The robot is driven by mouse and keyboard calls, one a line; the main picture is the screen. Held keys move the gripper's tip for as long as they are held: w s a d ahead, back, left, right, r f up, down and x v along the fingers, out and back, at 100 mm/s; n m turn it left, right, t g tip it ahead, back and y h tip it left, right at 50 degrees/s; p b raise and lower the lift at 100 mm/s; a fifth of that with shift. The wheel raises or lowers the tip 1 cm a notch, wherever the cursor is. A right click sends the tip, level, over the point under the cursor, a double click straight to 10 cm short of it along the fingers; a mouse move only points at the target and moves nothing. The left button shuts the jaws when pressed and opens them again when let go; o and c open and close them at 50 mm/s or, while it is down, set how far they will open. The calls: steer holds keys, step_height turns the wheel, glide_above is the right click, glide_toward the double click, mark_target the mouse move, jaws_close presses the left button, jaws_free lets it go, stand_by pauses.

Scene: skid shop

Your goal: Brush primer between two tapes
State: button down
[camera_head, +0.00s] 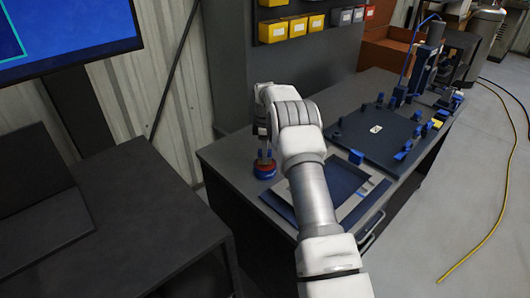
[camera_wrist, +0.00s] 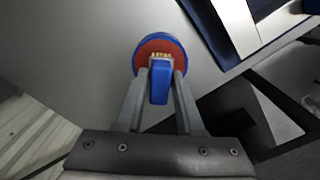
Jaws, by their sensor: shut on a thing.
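My gripper (camera_wrist: 160,78) is shut on a brush with a blue handle (camera_wrist: 160,86). The brush's pale bristles (camera_wrist: 160,57) are over the red inside of a small round pot with a blue rim (camera_wrist: 138,47). I cannot tell whether the bristles touch the red. In the head view the pot (camera_head: 264,171) stands at the bench's left end, with my gripper (camera_head: 265,153) just above it. A dark blue panel with pale strips (camera_head: 364,189) lies right of the pot, partly hidden by my arm. I cannot make out two separate tapes clearly.
The grey bench (camera_head: 232,158) also bears a large dark plate (camera_head: 377,129) with several blue blocks around it. Yellow bins (camera_head: 273,31) hang behind. A dark cabinet (camera_head: 120,215) stands at left. A yellow hose (camera_head: 497,215) lies on the floor at right.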

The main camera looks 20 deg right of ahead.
steer(key=shift+f+b, duration=0.3)
steer(key=shift+f, duration=0.25)
stand_by(1.3)
steer(key=shift+r+p, duration=2.2)
steer(key=shift+r, duration=1.4)
steer(key=shift+s+a+r+m, duration=0.15)
steer(key=shift+s+a+m, duration=0.15)
steer(key=shift+a, duration=0.1)
steer(key=s+a+r+m, duration=0.2)
steer(key=s+a+m, duration=0.4)
steer(key=s, duration=0.4)
steer(key=s+a+r+m, duration=0.3)
steer(key=s+a+m, duration=0.4)
steer(key=s, duration=0.2)
steer(key=s+f, duration=0.4)
steer(key=f, duration=0.1)
steer(key=shift+s+f, duration=0.35)
